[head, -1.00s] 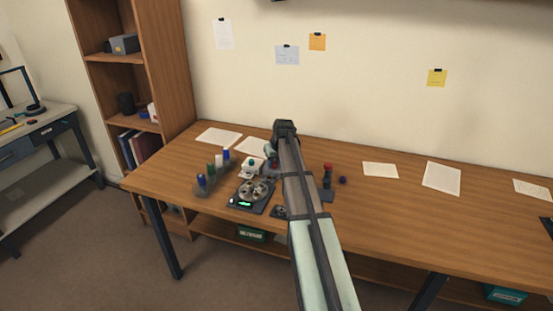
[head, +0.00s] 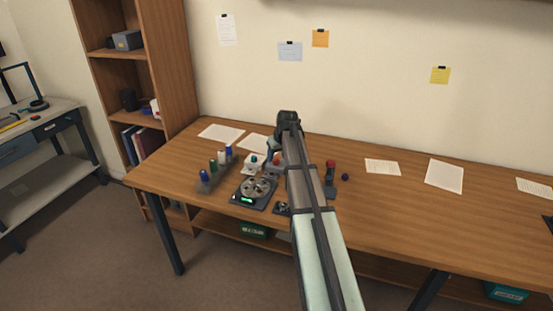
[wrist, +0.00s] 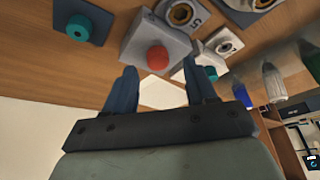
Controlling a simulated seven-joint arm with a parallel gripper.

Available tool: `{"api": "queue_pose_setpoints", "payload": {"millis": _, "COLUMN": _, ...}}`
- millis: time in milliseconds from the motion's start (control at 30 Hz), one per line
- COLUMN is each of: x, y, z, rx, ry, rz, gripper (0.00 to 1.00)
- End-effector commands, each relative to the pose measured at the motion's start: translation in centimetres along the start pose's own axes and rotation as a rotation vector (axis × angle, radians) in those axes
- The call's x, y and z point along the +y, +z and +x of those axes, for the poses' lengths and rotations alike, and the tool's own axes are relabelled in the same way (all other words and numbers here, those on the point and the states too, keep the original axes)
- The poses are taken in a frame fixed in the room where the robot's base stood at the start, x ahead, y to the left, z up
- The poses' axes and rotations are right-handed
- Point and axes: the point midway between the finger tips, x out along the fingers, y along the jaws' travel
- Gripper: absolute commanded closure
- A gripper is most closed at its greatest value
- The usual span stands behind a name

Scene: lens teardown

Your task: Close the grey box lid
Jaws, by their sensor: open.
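A grey box (wrist: 140,38) with a round red knob (wrist: 157,57) shows in the wrist view, just beyond my fingertips. I cannot tell for sure whether it is the task's box, or how its lid stands. My gripper (wrist: 160,72) has its two blue fingers spread apart with nothing between them. The red knob lies ahead of the gap between the fingers. In the head view my arm hides much of this area; a small red part (head: 277,158) shows just left of it.
A dark plate with a teal knob (wrist: 78,28) and several numbered ring parts (wrist: 180,12) lie near the box. In the head view, a dark tray with discs (head: 256,188) and a rack of coloured bottles (head: 213,170) stand left of my arm. The table's right side (head: 440,220) is mostly clear.

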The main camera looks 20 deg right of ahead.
Motion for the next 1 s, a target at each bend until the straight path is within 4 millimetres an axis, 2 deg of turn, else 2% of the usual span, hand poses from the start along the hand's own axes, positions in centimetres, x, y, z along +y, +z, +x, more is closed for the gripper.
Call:
{"api": "queue_pose_setpoints", "payload": {"millis": 200, "x": 0.0, "y": 0.1, "z": -4.2, "rx": 0.002, "ry": 0.0, "rz": 0.0, "gripper": 0.44}}
{"api": "queue_pose_setpoints", "payload": {"millis": 500, "x": -0.1, "y": 0.1, "z": -9.0, "rx": 0.0, "ry": -0.001, "rz": 0.0, "gripper": 0.44}}
{"api": "queue_pose_setpoints", "payload": {"millis": 700, "x": -0.1, "y": 0.1, "z": -10.6, "rx": 0.0, "ry": -0.001, "rz": 0.0, "gripper": 0.44}}
{"api": "queue_pose_setpoints", "payload": {"millis": 1000, "x": -0.1, "y": 0.1, "z": -11.2, "rx": -0.001, "ry": -0.001, "rz": 0.0, "gripper": 0.44}}
